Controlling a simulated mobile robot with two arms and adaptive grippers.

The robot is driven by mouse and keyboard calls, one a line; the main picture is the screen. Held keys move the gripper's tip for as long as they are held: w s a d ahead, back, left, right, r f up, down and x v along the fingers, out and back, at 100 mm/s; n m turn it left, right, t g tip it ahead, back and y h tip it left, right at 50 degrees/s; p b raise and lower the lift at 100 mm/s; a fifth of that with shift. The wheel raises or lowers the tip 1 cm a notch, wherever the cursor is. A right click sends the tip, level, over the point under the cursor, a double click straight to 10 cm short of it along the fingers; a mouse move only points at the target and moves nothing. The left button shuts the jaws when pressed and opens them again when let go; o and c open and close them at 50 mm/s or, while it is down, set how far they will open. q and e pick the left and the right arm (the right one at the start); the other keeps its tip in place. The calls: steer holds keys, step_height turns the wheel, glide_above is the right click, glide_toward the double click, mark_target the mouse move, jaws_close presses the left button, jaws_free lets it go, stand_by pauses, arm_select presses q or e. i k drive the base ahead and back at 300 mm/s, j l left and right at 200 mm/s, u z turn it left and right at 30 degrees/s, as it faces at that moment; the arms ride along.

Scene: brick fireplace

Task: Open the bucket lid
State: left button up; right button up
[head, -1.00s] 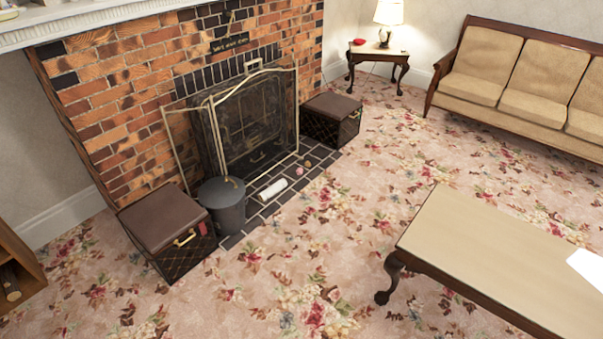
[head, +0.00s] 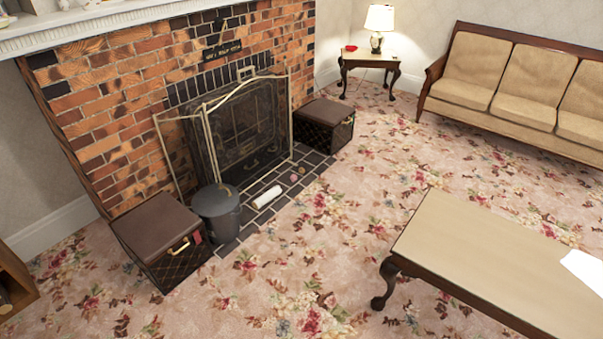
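A dark grey metal bucket (head: 222,222) stands upright at the left front of the hearth, in the head view. Its round grey lid (head: 215,197) is on top and looks closed, with a small handle near its middle. Neither of my grippers is in view.
A brown box (head: 160,240) with a gold handle stands close left of the bucket. A folding fire screen (head: 245,130) is behind it. A white roll (head: 267,197) lies on the dark tiles to its right. A low table (head: 490,260) is at right; flowered carpet between is clear.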

mark_target(217, 200)
steer(key=u, duration=0.7)
